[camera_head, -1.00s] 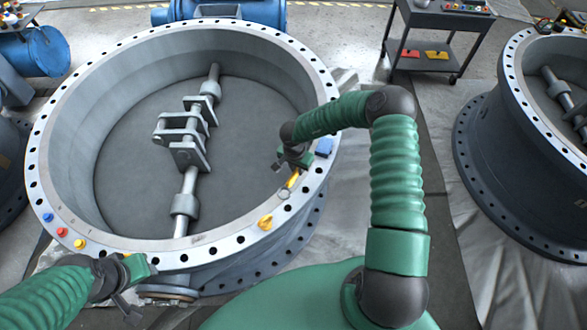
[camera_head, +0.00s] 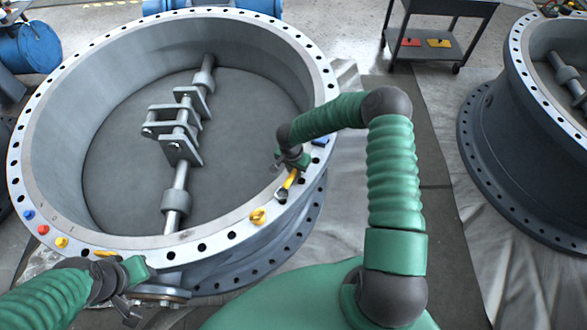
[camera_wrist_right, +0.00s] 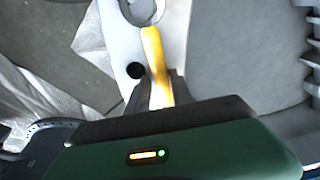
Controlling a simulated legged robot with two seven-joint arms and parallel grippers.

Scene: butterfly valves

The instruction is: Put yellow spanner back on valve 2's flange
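The yellow spanner (camera_head: 291,180) is at my right gripper (camera_head: 282,166), over the right front of the near valve's flange (camera_head: 222,231). In the right wrist view, the yellow handle (camera_wrist_right: 155,58) runs between the dark fingers of that gripper (camera_wrist_right: 166,88), which look shut on it. The spanner's grey head (camera_wrist_right: 154,10) points away over the pale flange, cut by the top edge. I cannot tell whether the spanner touches the flange. My left gripper (camera_head: 135,288) is at the flange's front left, apart from the spanner; its finger opening is unclear. No valve number is readable.
On the flange are a yellow knob-like piece (camera_head: 258,216), small blue (camera_head: 29,215), red (camera_head: 43,230) and yellow (camera_head: 61,242) pieces, and a blue item (camera_head: 320,141). Bolt holes line the rim. Another valve (camera_head: 520,130) stands right; a dark cart (camera_head: 437,45) stands behind.

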